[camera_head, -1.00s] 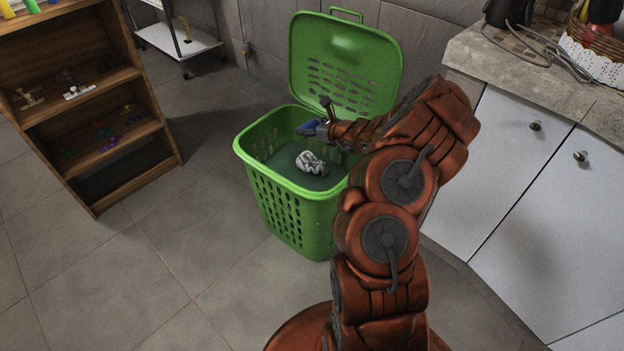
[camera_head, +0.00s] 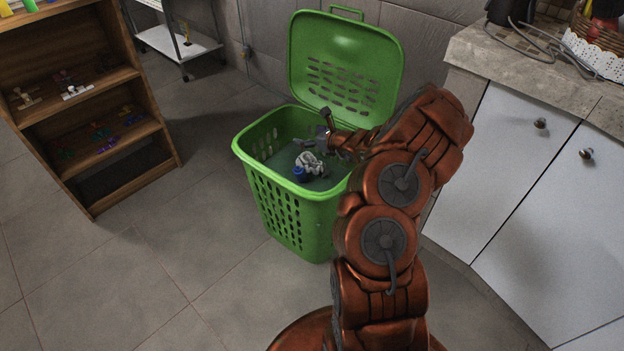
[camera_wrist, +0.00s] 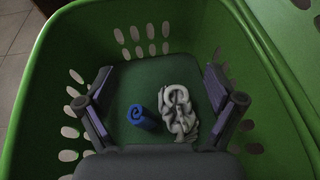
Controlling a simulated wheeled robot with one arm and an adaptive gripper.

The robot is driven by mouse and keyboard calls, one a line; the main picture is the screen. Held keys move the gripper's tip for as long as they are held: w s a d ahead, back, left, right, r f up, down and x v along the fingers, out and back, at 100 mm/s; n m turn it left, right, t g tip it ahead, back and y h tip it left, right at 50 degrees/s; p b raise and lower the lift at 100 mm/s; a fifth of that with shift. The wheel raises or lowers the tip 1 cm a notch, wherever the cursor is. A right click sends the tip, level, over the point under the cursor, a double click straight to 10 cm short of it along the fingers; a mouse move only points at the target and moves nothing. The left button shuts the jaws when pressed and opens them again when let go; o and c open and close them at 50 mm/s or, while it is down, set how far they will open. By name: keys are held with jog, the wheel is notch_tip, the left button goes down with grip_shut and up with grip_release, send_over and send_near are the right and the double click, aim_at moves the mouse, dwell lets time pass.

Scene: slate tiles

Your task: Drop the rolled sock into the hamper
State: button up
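The blue rolled sock (camera_head: 300,174) is inside the green hamper (camera_head: 290,208), beside a crumpled white-grey cloth. In the wrist view the sock (camera_wrist: 143,117) lies below and between my fingers, touching neither; whether it rests fully on the hamper's floor I cannot tell. My gripper (camera_head: 312,141) is over the hamper's opening. In the wrist view my gripper (camera_wrist: 159,88) is open and empty, its two fingers wide apart. The hamper's lid (camera_head: 345,62) stands raised at the back.
The crumpled cloth (camera_wrist: 177,100) lies in the hamper to the right of the sock. A wooden shelf (camera_head: 140,100) with small items stands at left. White cabinets (camera_head: 505,150) under a stone counter (camera_head: 540,60) are at right. The tiled floor at front left is clear.

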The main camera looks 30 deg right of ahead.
dwell(0.3)
jog(key=v, duration=1.2)
dwell(0.4)
